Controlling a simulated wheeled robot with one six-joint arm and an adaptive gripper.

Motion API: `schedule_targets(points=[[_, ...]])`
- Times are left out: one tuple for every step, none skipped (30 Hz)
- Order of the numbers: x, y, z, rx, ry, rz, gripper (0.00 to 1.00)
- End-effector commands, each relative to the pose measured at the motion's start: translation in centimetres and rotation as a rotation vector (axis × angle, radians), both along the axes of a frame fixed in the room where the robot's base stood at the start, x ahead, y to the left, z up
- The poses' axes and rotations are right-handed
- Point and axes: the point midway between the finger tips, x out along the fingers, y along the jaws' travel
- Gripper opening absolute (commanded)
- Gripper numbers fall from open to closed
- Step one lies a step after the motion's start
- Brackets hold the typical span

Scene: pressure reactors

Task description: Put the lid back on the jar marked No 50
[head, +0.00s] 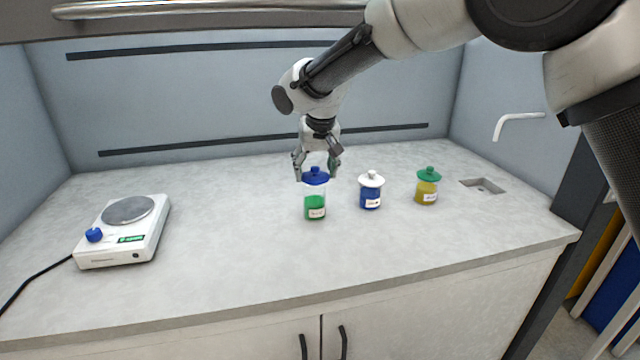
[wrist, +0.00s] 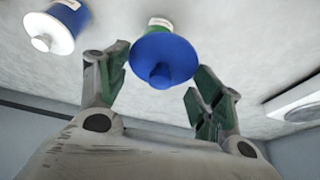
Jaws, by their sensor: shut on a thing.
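A clear jar with green contents (head: 315,207) stands upright on the counter with a small label too small to read. In the wrist view the blue lid (wrist: 165,58) lies between the green-padded fingers of my gripper (wrist: 160,92) and hides most of the jar below. I cannot read which jar is No 50.
To the right stand a blue jar with a white lid (head: 370,190) and a yellow jar with a green lid (head: 427,186). A white device with a round plate (head: 125,232) is at the left. A small sink (head: 483,185) is at the right. The front counter is clear.

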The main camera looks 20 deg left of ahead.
Motion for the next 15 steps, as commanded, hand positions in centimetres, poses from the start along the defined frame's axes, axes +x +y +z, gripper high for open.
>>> schedule_targets(points=[[0.8, 0.4, 0.2, 0.001, -0.003, -0.035, 0.52], [1.3, 0.6, 0.4, 0.002, -0.007, -0.056, 0.52], [1.8, 0.9, 0.6, 0.002, -0.01, -0.086, 0.52], [2.2, 1.0, 0.7, 0.002, -0.011, -0.109, 0.52], [2.6, 1.2, 1.0, 0.004, -0.015, -0.128, 0.52], [3.1, 1.3, 1.2, 0.004, -0.019, -0.153, 0.52], [3.4, 1.5, 1.3, 0.005, -0.02, -0.168, 0.52], [3.6, 1.5, 1.4, 0.005, -0.023, -0.183, 0.52], [3.8, 1.6, 1.5, 0.006, -0.024, -0.197, 0.52], [4.0, 1.6, 1.6, 0.006, -0.026, -0.205, 0.52], [4.1, 1.6, 1.6, 0.007, -0.026, -0.211, 0.52], [4.2, 1.7, 1.5, 0.006, -0.028, -0.217, 0.52], [4.2, 1.7, 1.5, 0.007, -0.028, -0.22, 0.52], [4.2, 1.7, 1.3, 0.007, -0.027, -0.221, 0.52], [4.2, 1.7, 1.1, 0.006, -0.028, -0.221, 0.52]])
